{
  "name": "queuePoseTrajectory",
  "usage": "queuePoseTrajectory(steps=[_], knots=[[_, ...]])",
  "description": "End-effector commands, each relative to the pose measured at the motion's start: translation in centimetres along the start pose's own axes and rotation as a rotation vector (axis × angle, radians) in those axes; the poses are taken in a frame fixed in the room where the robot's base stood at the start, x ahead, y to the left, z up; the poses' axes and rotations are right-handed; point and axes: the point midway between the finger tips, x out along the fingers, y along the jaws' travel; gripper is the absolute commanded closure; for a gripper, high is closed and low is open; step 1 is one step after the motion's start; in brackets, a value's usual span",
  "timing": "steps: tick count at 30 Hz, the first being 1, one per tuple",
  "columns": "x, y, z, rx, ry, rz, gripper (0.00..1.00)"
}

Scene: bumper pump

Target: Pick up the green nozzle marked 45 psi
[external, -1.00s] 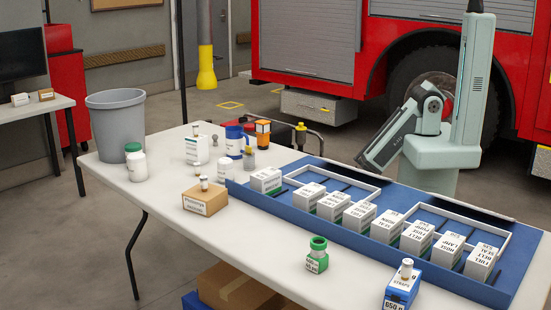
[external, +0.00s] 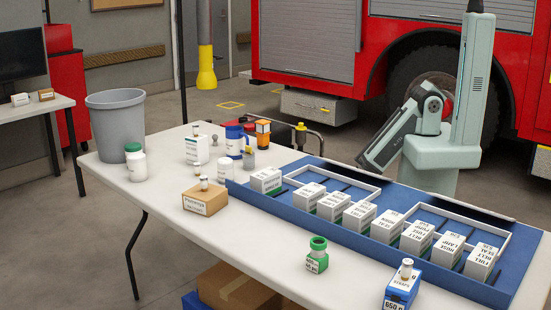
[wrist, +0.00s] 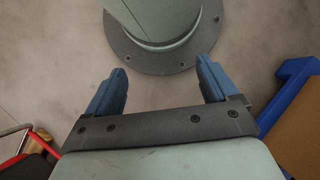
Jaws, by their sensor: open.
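The green nozzle (external: 317,256) stands upright near the front edge of the white table in the external view. It has a green top and a white label, whose print is too small to read surely. My gripper shows in the wrist view (wrist: 160,88) with its two blue fingers spread apart and nothing between them. It faces the floor and my own round base. In the external view my arm is folded back behind the table, well away from the green nozzle, and the fingertips cannot be made out there.
A blue tray (external: 246,192) with several white boxes lies between my arm and the nozzle. A blue-and-white box (external: 401,288) stands right of the nozzle. A cardboard box (external: 205,199), bottles and a white-and-green jar (external: 136,163) stand further left. The table (external: 258,247) left of the nozzle is clear.

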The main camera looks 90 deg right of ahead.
Motion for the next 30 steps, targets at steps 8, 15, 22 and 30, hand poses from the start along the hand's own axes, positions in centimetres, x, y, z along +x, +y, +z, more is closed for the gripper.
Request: queuePoseTrajectory(steps=[8,15,22,30], knots=[[0.0,0.0,0.0,0.0,0.0,0.0,0.01],[-1.2,0.3,-2.1,0.032,0.051,-0.029,0.01],[-6.7,2.8,-9.7,0.16,0.253,-0.13,0.01],[-15.7,9.1,-17.8,0.342,0.52,-0.244,0.01]])
